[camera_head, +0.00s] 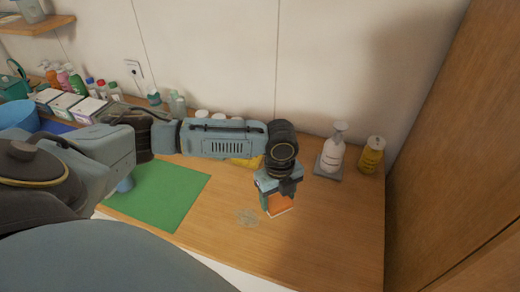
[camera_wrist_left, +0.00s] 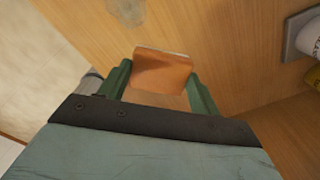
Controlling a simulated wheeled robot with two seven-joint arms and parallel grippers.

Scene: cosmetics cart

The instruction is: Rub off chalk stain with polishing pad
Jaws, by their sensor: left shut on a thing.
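My left gripper (camera_head: 278,199) is shut on an orange polishing pad (camera_head: 281,206). In the left wrist view the orange pad (camera_wrist_left: 162,70) sits between the two green fingers of my left gripper (camera_wrist_left: 159,86). The chalk stain (camera_head: 248,217) is a pale, faint patch on the wooden table, just left of the pad in the head view. The stain (camera_wrist_left: 127,11) also shows at the top of the left wrist view, apart from the pad. I cannot tell whether the pad touches the table. My right gripper is not in view.
A green mat (camera_head: 158,194) lies left of the stain. A white pump bottle (camera_head: 332,155) on a grey base and a yellow bottle (camera_head: 371,155) stand at the back right. Boxes (camera_head: 67,105) and several bottles line the back left. The table's front right is clear.

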